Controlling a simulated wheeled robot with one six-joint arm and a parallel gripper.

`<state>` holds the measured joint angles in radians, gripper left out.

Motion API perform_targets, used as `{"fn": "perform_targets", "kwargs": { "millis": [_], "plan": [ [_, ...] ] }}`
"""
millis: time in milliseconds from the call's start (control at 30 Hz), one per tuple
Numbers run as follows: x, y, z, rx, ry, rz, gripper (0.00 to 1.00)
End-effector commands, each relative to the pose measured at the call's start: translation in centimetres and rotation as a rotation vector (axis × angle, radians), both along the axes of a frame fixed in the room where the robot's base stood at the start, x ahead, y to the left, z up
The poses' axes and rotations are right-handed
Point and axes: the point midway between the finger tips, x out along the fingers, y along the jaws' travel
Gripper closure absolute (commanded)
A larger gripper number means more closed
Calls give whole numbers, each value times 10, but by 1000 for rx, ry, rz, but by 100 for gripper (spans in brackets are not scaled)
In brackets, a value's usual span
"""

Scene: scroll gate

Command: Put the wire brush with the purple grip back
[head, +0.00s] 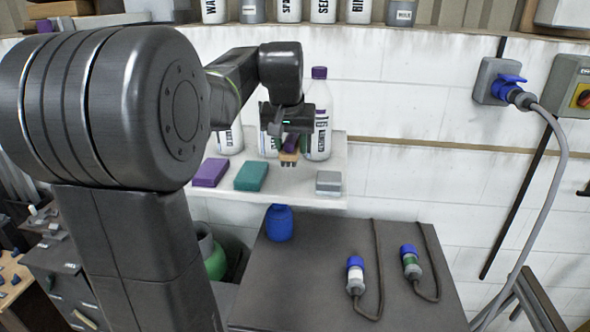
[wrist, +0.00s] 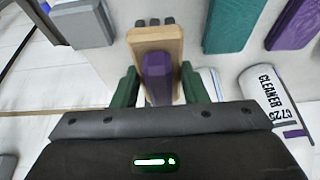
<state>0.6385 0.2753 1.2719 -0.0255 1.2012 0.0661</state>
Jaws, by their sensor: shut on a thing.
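My gripper (head: 290,141) is shut on the wire brush (head: 289,157), which has a pale wooden body, a purple grip and dark bristles. In the wrist view the green fingers of my gripper (wrist: 160,86) stand on both sides of the purple grip of the wire brush (wrist: 157,72). In the head view the brush hangs bristles down in front of the bottles, over the white shelf (head: 300,196). I cannot tell whether the bristles touch the shelf. It is between the green block (head: 251,176) and the grey block (head: 328,183).
A purple block (head: 211,172) lies left of the green one. A purple-capped bottle (head: 319,120) stands right behind my gripper, with more white bottles beside it. Below are a dark cabinet top (head: 330,260), a blue container (head: 279,223) and two cabled plugs (head: 355,275).

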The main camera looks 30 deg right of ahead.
Motion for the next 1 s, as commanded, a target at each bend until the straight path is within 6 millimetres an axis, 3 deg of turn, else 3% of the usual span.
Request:
{"fn": "perform_targets", "kwargs": {
  "millis": [100,500,900,933,1000],
  "plan": [
    [0,0,-20,2,2,0,82],
    [0,0,-65,0,1,1,82],
    [0,0,-71,-1,-1,0,82],
    [0,0,-70,0,0,0,55],
    [0,0,-70,0,0,0,41]
  ]
}}
